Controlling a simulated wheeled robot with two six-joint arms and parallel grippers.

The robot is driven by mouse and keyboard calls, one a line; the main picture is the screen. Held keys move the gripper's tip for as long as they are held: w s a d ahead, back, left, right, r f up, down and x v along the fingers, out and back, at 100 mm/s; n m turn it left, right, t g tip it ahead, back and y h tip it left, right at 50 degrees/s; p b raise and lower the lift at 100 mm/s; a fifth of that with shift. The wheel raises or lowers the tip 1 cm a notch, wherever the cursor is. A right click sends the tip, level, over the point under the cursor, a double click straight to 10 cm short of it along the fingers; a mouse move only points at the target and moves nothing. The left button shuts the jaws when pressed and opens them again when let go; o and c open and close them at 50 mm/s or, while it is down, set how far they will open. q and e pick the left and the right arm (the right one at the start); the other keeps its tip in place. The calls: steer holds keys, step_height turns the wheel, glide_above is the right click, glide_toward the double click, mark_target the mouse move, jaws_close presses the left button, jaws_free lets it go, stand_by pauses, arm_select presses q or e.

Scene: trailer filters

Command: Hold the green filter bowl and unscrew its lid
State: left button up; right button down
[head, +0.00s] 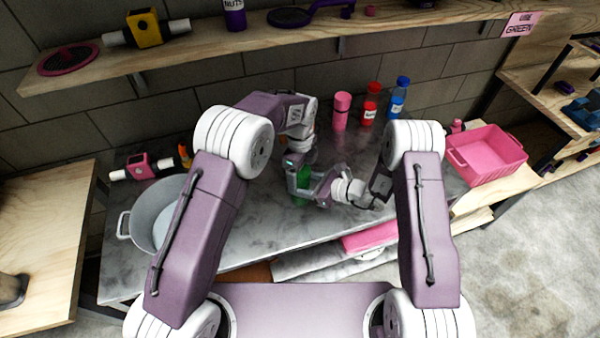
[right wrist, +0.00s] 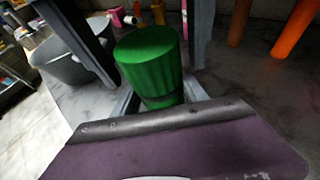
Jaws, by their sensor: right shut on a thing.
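The green filter bowl (head: 302,188) stands on the grey marble worktop, mostly hidden by my grippers in the head view. In the right wrist view its round, ribbed green top (right wrist: 150,58) shows, with a dark band below it. My right gripper (right wrist: 160,100) is shut on the filter's lower part, a finger on each side. My left gripper (head: 299,182) comes from above. Its two grey fingers stand either side of the green top in the right wrist view, with gaps visible, so it is open around it and not gripping.
A grey pot (head: 158,215) stands at the left of the worktop, with a pink device (head: 141,166) behind it. Pink, red and blue bottles (head: 341,110) stand at the back. A pink crate (head: 487,155) is at the right. A shelf (head: 240,47) runs along the wall above.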

arm_select(q)
steer(key=shift+r, duration=2.3)
arm_select(e)
steer(key=c, duration=0.5)
jaws_free()
